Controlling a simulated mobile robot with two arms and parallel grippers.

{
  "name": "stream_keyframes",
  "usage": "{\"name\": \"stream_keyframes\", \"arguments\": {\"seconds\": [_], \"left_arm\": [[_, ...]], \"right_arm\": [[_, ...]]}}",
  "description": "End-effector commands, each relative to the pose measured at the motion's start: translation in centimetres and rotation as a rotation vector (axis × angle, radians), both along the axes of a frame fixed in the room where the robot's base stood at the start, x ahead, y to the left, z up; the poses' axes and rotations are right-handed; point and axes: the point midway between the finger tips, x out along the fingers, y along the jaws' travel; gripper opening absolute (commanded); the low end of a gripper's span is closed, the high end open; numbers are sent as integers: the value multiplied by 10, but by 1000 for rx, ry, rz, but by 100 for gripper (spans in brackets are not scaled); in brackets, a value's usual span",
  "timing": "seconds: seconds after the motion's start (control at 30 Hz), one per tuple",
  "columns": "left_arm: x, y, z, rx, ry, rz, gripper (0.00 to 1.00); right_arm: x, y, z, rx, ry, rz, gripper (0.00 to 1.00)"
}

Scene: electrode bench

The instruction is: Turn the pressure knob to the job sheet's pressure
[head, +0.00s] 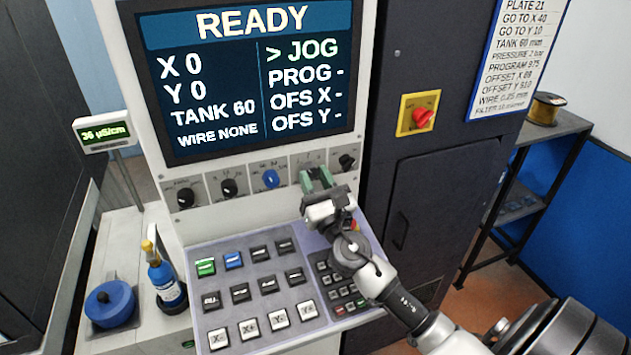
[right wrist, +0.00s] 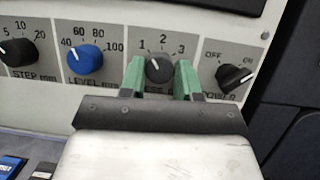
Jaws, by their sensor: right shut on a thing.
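The pressure knob (right wrist: 159,68) is a dark grey dial with a white pointer line and the marks 1, 2 and 3 around it. The line points up and a little left, seemingly between 1 and 2. My right gripper (right wrist: 160,78) has its green fingers on either side of the knob and is shut on it. In the head view my right gripper (head: 317,180) covers the knob. The job sheet (head: 518,55) on the cabinet at upper right reads "PRESSURE 2 bar". My left gripper is out of view.
The blue level knob (right wrist: 85,60) is close on the left and the power knob (right wrist: 235,77) on the right. The screen (head: 255,75) reads READY.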

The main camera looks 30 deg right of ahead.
Motion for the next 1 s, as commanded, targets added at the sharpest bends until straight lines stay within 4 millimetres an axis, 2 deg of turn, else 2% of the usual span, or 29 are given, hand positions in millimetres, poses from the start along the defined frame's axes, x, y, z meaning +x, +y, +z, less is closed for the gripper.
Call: {"name": "stream_keyframes", "arguments": {"seconds": [0.5,1.0], "left_arm": [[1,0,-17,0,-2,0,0],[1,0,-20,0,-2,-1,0]], "right_arm": [[1,3,0,414,-100,1,8],[1,4,0,599,-143,1,8]]}}
